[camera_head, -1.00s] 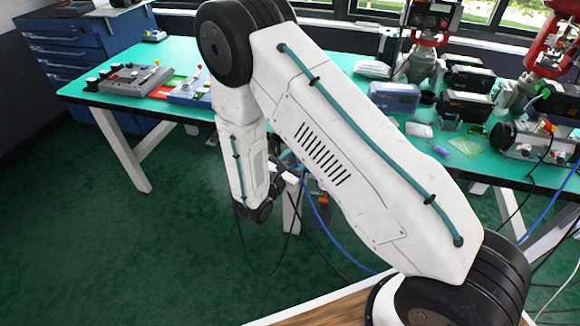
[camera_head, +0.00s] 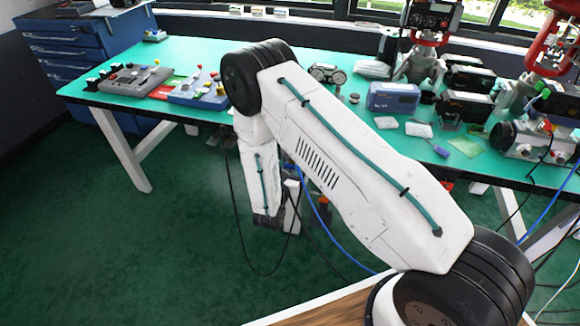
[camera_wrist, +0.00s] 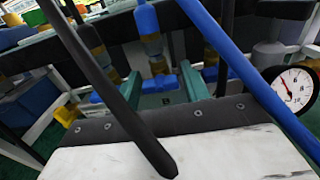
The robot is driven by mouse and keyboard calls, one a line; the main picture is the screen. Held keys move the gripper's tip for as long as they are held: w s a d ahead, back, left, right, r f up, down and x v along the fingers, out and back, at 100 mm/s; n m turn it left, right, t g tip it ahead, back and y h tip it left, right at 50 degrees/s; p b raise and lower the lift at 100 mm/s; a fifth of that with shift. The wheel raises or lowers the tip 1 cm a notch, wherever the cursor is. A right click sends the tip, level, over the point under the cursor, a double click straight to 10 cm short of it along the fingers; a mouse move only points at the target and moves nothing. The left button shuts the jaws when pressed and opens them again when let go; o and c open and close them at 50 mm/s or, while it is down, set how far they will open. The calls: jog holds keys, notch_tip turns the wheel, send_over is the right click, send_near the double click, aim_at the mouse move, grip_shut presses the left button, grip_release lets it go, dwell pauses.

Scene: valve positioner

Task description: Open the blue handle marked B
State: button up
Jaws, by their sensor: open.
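In the wrist view my gripper (camera_wrist: 162,84) shows as two teal fingers spread apart, with nothing seen held between them. A blue handle (camera_wrist: 166,84) lies between and beyond the fingertips. A small dark mark below it may be its letter, too blurred to read for sure. I cannot tell whether the fingers touch the handle. In the head view the gripper and the handle are hidden behind my arm and the table.
A round white gauge (camera_wrist: 293,90) stands at the right in the wrist view. A dark cable and a blue cable cross close in front. Other blue parts flank the handle. In the head view a green table (camera_head: 345,112) carries control boxes (camera_head: 135,79) and instruments.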

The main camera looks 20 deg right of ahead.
jog(key=shift+w, duration=0.1)
jog(key=shift+c, duration=0.3)
jog(key=c, duration=0.7)
jog(key=shift+o, duration=0.3)
jog(key=shift+m, duration=0.8)
jog(key=o, duration=0.7)
jog(key=v, duration=0.8)
jog(key=shift+d, duration=0.1)
